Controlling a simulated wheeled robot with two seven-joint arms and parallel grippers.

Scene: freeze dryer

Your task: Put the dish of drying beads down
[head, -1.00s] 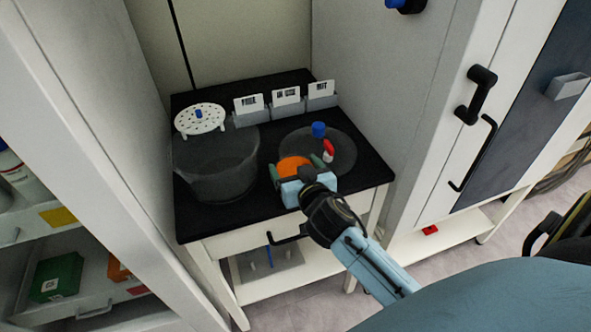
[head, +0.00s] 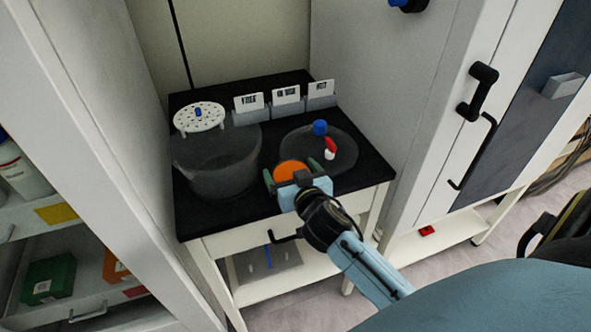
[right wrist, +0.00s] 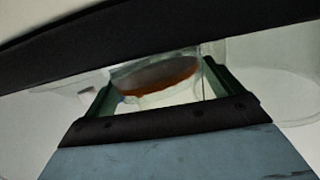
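The dish of drying beads is a small clear dish with an orange fill (head: 291,170), near the front edge of the black tabletop (head: 230,217). It also shows in the right wrist view (right wrist: 158,76), between green fingers. My right gripper (head: 291,175) has a finger on each side of the dish and appears shut on it. I cannot tell whether the dish touches the tabletop. My left gripper is not in view.
A dark translucent bowl (head: 222,177) stands left of the dish, with a white perforated plate (head: 199,117) behind it. A dark round lid (head: 340,148) with a blue knob and red-and-white valve lies behind right. White label cards (head: 286,96) stand at the back.

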